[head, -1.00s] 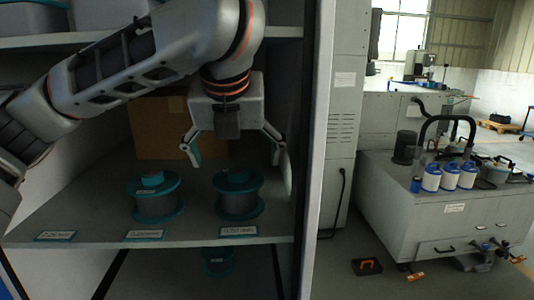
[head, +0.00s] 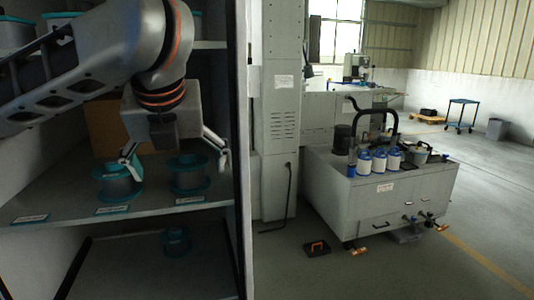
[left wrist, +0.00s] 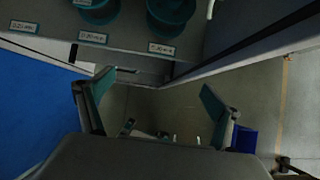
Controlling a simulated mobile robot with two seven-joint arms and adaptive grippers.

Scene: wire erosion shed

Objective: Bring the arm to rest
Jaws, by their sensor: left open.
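My left arm comes in from the left in the head view. Its gripper (head: 178,163) is open and empty, with its fingers spread in front of the shelf. In the left wrist view the gripper (left wrist: 157,92) has open floor and the shelf's front edge between and beyond its fingers, with nothing held. In the head view two teal-flanged spools stand on the shelf behind the gripper: a left spool (head: 118,190), partly covered by a finger, and a right spool (head: 188,181). My right gripper is not in view.
The shelf (head: 60,206) has label cards along its front edge, and another spool (head: 176,242) stands below. To the right are a cabinet side (head: 280,130) and a grey machine cart (head: 375,205) with several blue-and-white bottles. Open floor lies at the right.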

